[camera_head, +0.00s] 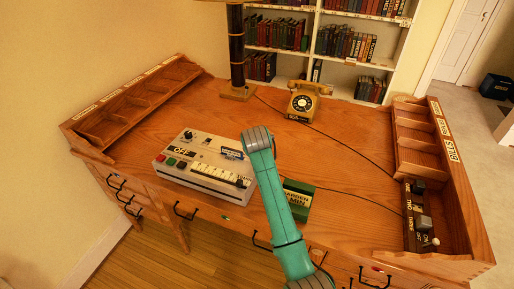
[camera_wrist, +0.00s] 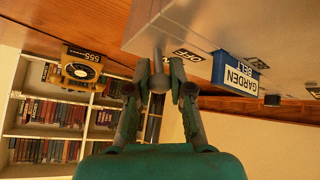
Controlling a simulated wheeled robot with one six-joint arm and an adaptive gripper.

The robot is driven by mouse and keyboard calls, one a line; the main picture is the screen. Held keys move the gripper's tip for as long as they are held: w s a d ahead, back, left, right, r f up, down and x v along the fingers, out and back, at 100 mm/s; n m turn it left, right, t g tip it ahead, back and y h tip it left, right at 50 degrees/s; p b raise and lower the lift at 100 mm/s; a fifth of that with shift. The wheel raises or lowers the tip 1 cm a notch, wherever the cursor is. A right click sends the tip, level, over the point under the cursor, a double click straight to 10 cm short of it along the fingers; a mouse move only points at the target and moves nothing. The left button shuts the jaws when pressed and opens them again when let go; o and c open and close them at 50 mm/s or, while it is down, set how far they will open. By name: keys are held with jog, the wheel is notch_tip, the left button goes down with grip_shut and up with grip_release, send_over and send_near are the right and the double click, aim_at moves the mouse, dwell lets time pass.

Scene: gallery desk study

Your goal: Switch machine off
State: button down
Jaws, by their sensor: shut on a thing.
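The machine (camera_head: 205,168) is a pale grey box on the desk, with a dark knob, red and green buttons, a row of keys and an "OFF" label. In the wrist view the machine (camera_wrist: 235,25) fills the upper right, upside down. My gripper (camera_wrist: 160,75) has its two fingers closed around a short grey lever (camera_wrist: 158,60) beside the machine's panel, near a second "OFF" label. A blue "GARDEN BELT" plate (camera_wrist: 235,75) is to the right of the lever. In the head view my arm hides the gripper and the lever.
A yellow telephone (camera_head: 303,101) and a dark lamp post (camera_head: 236,50) stand at the back of the desk. A green box (camera_head: 299,192) lies right of my arm. A black switch panel (camera_head: 417,215) is at the right edge. The desk's middle right is clear apart from cables.

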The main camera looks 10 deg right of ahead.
jog(key=shift+s, duration=0.1)
jog(key=c, duration=1)
grip_release()
jog(key=v, duration=1.2)
jog(key=shift+a+f, duration=0.15)
jog(key=shift+s, duration=0.1)
